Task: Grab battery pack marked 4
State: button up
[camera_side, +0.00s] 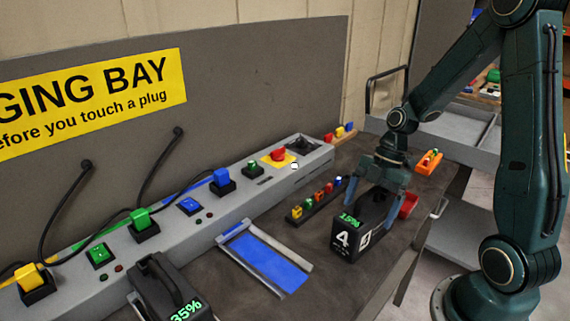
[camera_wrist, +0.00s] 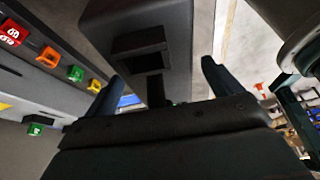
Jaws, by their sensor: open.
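The black battery pack marked 4 (camera_side: 345,240) stands upright on the dark bench, with a green display on top that seems to read 15%. My gripper (camera_side: 383,193) is at the pack's top, pointing down, with its fingers open. In the wrist view the dark pack (camera_wrist: 138,18) shows beyond and between the two spread fingers of my gripper (camera_wrist: 160,82). A gap shows between each finger and the pack there. The pack's handle is largely hidden by my gripper in the side view.
Another black pack (camera_side: 160,290) reading 35% stands front left. A grey charging strip (camera_side: 225,210) with coloured plugs and cables runs along the back. A blue plate with rails (camera_side: 265,258), a rack of small coloured pieces (camera_side: 315,205) and a red bin (camera_side: 409,205) are nearby.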

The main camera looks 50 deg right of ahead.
grip_shut()
dwell(0.4)
jog(key=shift+w+r, duration=0.1)
jog(key=shift+r, duration=0.2)
notch_tip(320, 180, up, 20)
jog(key=shift+f, duration=0.25)
dwell(0.8)
dwell(0.7)
